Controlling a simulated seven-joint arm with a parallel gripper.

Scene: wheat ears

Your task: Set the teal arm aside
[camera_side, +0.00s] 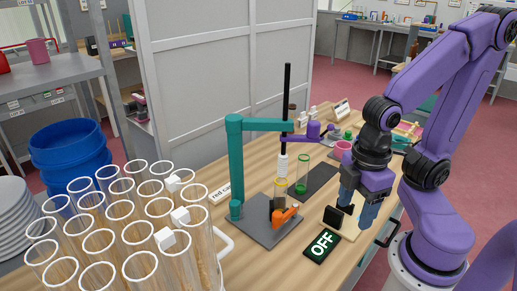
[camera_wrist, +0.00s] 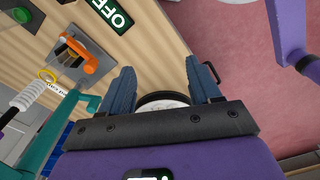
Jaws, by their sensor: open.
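The teal arm (camera_side: 262,124) stands on a grey plate (camera_side: 262,232) on the wooden bench. Its upright post rises at the left and its horizontal bar runs right to a black rod (camera_side: 287,90) with a white coil below. In the wrist view teal parts (camera_wrist: 62,122) show at the lower left, partly cut off. My gripper (camera_side: 358,208) is over the bench's front right edge, well to the right of the teal arm and apart from it. In the wrist view its blue fingers (camera_wrist: 160,82) are spread, with no object gripped.
An orange clamp (camera_side: 286,216) sits on the grey plate. A black OFF sign (camera_side: 321,245) lies between the plate and my gripper. Glass tubes (camera_side: 122,212) crowd the left foreground.

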